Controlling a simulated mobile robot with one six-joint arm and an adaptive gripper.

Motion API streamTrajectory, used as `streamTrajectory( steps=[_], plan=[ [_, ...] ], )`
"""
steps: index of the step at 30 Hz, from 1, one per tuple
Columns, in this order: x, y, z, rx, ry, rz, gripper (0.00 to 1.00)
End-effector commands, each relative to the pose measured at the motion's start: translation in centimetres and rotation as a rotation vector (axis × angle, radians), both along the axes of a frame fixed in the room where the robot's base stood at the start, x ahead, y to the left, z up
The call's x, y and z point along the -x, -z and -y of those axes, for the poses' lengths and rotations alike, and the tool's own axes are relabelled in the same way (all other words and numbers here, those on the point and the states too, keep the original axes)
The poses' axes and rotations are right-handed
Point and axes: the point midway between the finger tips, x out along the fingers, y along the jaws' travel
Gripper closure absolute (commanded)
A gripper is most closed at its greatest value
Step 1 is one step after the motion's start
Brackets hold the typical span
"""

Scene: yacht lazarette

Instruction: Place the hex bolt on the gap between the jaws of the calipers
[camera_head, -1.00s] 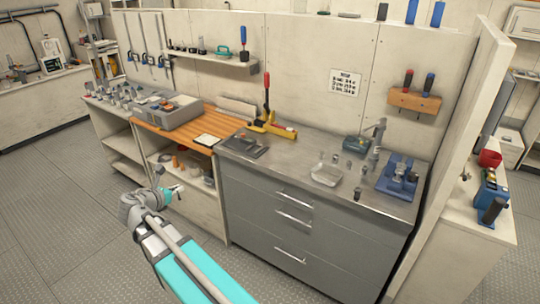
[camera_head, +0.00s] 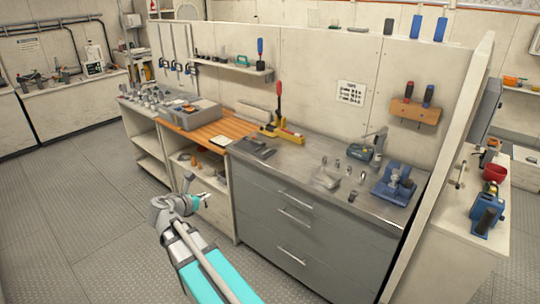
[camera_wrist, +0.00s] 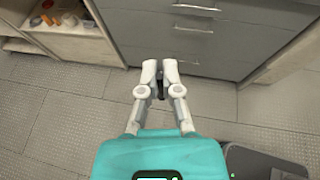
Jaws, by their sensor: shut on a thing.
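My gripper (camera_head: 203,200) is in front of the workbench, below counter height, out over the floor by the open shelves. In the wrist view its fingertips (camera_wrist: 160,68) are close together with a small dark thing (camera_wrist: 160,89) between them. This appears to be the hex bolt, but its head and shape are mostly hidden by the fingers. I cannot pick out the calipers for sure. A dark flat item (camera_head: 252,149) lies on the left end of the metal counter, too small to make out.
The metal counter (camera_head: 300,168) has drawers below. A clear tray (camera_head: 325,180), small metal pieces and a blue vise (camera_head: 396,183) stand on its right half. A red-handled yellow tool (camera_head: 279,128) stands at the back. A grey case (camera_head: 188,114) sits on the wooden top. The floor in front is clear.

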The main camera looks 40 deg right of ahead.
Motion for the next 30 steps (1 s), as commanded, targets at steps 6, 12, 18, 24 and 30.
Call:
streamTrajectory(
  steps=[6, 12, 18, 24, 30],
  plan=[
    [0.2, 0.0, 0.8, 0.0, 0.011, 0.0, 1.0],
    [0.4, 0.0, 1.3, 0.0, 0.019, 0.0, 1.0],
    [0.4, 0.0, 1.6, 0.0, 0.024, 0.0, 1.0],
    [0.5, 0.0, 1.9, 0.0, 0.028, 0.0, 1.0],
    [0.8, 0.0, 2.8, 0.0, 0.042, 0.0, 1.0]
  ],
)
